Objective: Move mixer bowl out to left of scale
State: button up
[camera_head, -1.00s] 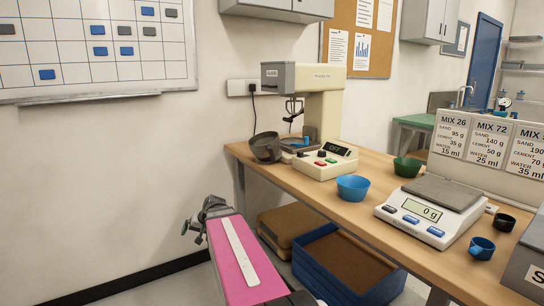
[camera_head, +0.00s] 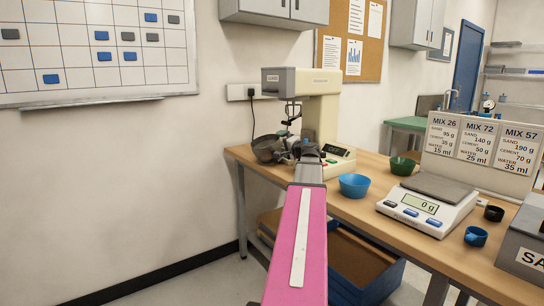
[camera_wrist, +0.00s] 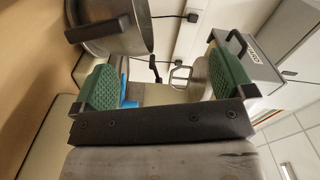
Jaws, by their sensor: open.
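The mixer bowl (camera_head: 266,149) is dark grey metal and stands at the left end of the bench, by the mixer (camera_head: 320,105). In the wrist view the bowl (camera_wrist: 128,38) is at the upper left, with a dark handle across its side. My gripper (camera_head: 300,141) is in front of the mixer, just right of the bowl, and partly hides both. In the wrist view my gripper (camera_wrist: 164,84) is open, its green pads wide apart, with no bowl between them. The scale (camera_head: 421,213) reads 0 g, right on the bench.
A blue bowl (camera_head: 354,186) and a green bowl (camera_head: 402,166) stand between mixer and scale. A blue cup (camera_head: 476,237) and a black cup (camera_head: 494,213) are right of the scale. Bare bench (camera_head: 382,223) shows left of the scale. A blue crate (camera_head: 372,288) is below.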

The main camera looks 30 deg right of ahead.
send_near(274, 161)
jog(key=w+r, duration=0.2)
jog(key=w, duration=0.1)
jog(key=shift+d+r, duration=0.1)
jog(key=shift+r, duration=0.25)
jog(key=shift+w+f, duration=0.3)
jog(key=shift+w, duration=0.5)
jog(key=shift+w+a, duration=0.15)
jog(key=shift+w, duration=1.3)
jog(key=shift+w+a, duration=0.2)
jog(key=shift+w, duration=1.3)
jog(key=shift+r, duration=0.15)
jog(key=c, duration=1.7)
